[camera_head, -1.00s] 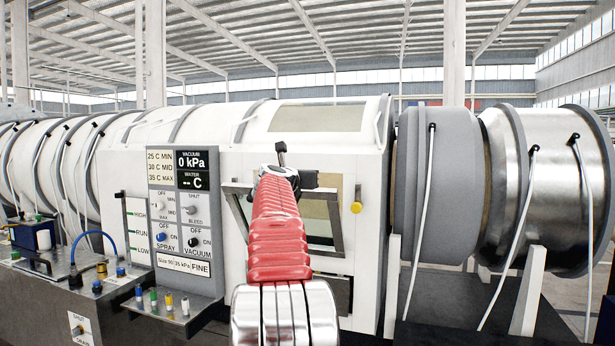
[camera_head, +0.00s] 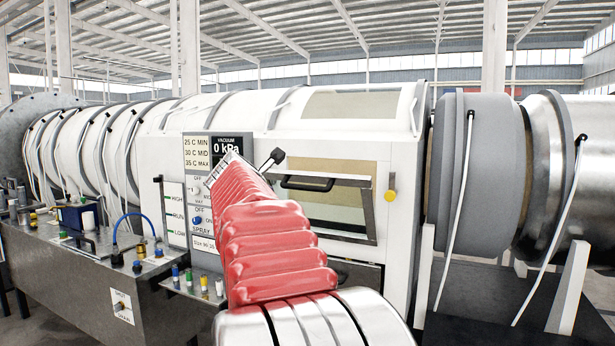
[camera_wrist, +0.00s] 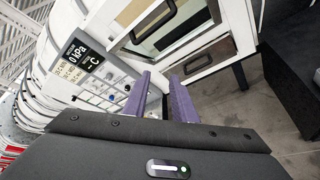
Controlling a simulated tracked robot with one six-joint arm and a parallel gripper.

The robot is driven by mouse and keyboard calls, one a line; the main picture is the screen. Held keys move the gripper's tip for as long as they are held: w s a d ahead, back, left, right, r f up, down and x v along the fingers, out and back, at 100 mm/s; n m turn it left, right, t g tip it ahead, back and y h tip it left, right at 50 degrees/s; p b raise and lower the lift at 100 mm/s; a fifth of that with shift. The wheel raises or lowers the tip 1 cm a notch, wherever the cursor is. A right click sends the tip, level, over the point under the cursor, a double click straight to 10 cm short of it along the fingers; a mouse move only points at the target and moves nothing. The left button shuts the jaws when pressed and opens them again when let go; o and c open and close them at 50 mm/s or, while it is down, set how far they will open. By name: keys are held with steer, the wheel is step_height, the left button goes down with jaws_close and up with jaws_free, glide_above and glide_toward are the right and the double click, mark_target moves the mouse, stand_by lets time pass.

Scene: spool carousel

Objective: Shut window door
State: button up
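The window door (camera_head: 368,212) is a dark-framed pane on the front of the white machine. It stands tilted outward at the top, leaving a gap to the beige opening behind it. Its black bar handle (camera_head: 307,183) is on the top edge. In the wrist view the door (camera_wrist: 140,42) and its handle (camera_wrist: 183,28) show at the top. My gripper (camera_wrist: 160,77) has two purple fingers standing apart with nothing between them. It points toward the area below and left of the door. In the head view my red arm hides the gripper and the door's left part.
A control panel (camera_head: 202,242) with switches and a vacuum display is left of the door. A yellow knob (camera_head: 390,195) sits right of the window. A lower panel with a handle (camera_wrist: 205,54) is below the door. A grey bench (camera_head: 100,285) with coloured fittings stands at left.

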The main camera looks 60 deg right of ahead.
steer(key=s+a+f+m+y, duration=0.1)
steer(key=a+f+m+y, duration=0.1)
steer(key=a+f, duration=0.5)
steer(key=s+a+f+m+t+y, duration=0.1)
steer(key=s+a+f+m+y, duration=0.15)
steer(key=a, duration=0.95)
steer(key=s+a+f+m+y, duration=0.1)
steer(key=a+f+m+y, duration=0.2)
steer(key=a, duration=0.6)
steer(key=s+a+f+m+y, duration=0.2)
steer(key=s+a+f, duration=0.5)
steer(key=a, duration=0.3)
steer(key=s+a+f+m+g+y, duration=0.1)
steer(key=s+a+f+m+y, duration=0.2)
steer(key=s+a+f, duration=0.4)
steer(key=a+f, duration=0.3)
steer(key=a, duration=0.1)
steer(key=shift+a+f, duration=0.2)
steer(key=shift+s+m, duration=0.15)
steer(key=shift+m, duration=0.1)
